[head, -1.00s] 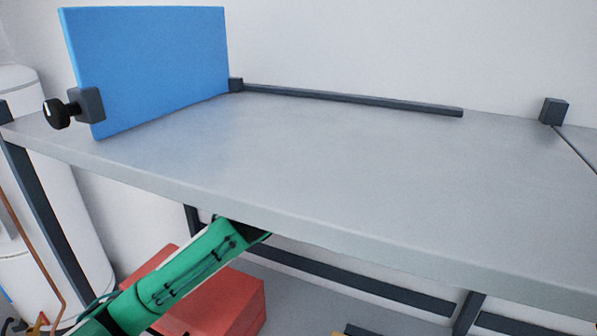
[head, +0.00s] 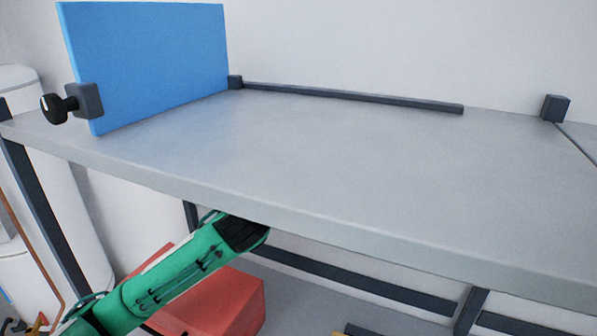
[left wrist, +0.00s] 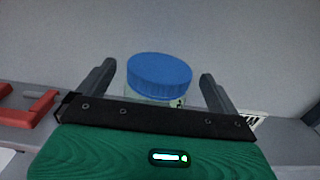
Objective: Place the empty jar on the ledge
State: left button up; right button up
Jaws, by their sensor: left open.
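A jar with a blue lid (left wrist: 160,76) stands between the two dark fingers of my left gripper (left wrist: 158,88) in the left wrist view. The fingers are open, with a gap on each side of the lid. Only a strip of the jar's pale body shows below the lid, so I cannot tell whether it is empty. In the head view my left arm reaches under the grey shelf top, which hides the gripper and the jar. This wide grey shelf top (head: 330,160) is bare; I cannot tell whether it is the ledge. My right gripper is not in view.
A blue panel (head: 150,65) stands clamped at the shelf's left end, with a black knob (head: 54,108) sticking out. A dark rail (head: 350,97) and block (head: 555,108) line the back. A red box (head: 225,300) sits below. Red items (left wrist: 28,112) show in the wrist view.

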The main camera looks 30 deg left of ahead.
pick_arm(q)
jog(key=s+p, duration=0.2)
jog(key=s, duration=0.6)
jog(key=shift+s+d+p, duration=0.25)
jog(key=shift+s+p, duration=0.05)
jog(key=shift+s, duration=0.05)
